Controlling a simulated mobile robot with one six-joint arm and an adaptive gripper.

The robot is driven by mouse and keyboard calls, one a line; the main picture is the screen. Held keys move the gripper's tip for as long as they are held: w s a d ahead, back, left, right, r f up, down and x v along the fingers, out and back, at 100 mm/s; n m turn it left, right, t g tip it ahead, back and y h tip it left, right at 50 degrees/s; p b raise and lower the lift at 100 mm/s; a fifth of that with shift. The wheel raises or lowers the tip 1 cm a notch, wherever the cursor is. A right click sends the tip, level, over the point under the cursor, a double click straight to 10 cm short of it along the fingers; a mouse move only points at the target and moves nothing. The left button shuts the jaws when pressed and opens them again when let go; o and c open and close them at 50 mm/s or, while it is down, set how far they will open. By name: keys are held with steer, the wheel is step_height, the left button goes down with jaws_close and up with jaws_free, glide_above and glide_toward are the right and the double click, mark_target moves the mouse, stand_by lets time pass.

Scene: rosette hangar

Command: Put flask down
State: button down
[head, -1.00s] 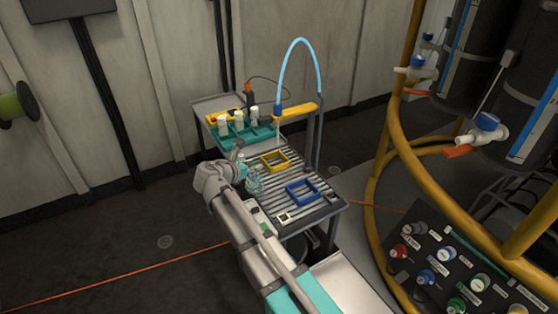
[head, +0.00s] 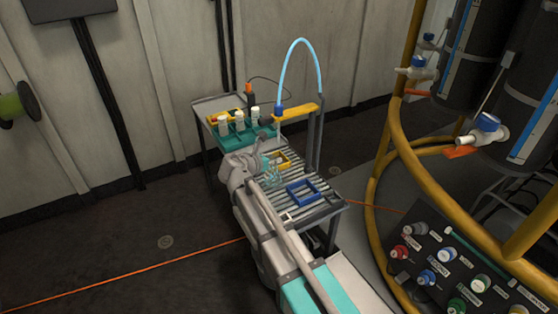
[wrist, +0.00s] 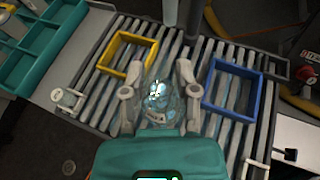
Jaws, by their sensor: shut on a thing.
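My gripper (wrist: 158,95) is shut on a clear glass flask (wrist: 158,108), with one finger on each side of it in the wrist view. In the head view the flask (head: 271,172) shows faintly beside my gripper, over the slatted rack top of the cart (head: 318,212). A yellow square frame (wrist: 106,62) lies on the slats left of the flask, and a blue square frame (wrist: 210,92) lies to its right. In the head view the flask partly overlaps the yellow frame (head: 285,157); the blue frame (head: 289,194) is nearer. I cannot tell whether the flask touches the slats.
A teal tray (head: 224,138) with several white-capped bottles stands at the cart's back left. A blue hose (head: 301,42) arches over the cart from a post. A yellow rail (head: 371,215) and a panel of coloured knobs (head: 470,275) stand to the right.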

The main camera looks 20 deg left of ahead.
steer(key=shift+w+d+f+b, duration=0.6)
steer(key=shift+w+d, duration=0.15)
steer(key=shift+w, duration=0.15)
steer(key=shift+f, duration=0.15)
steer(key=shift+f+b, duration=0.15)
steer(key=shift+b, duration=0.15)
steer(key=shift+c, duration=1.8)
jaws_free()
steer(key=shift+r, duration=0.25)
steer(key=p+v, duration=0.5)
steer(key=v, duration=0.7)
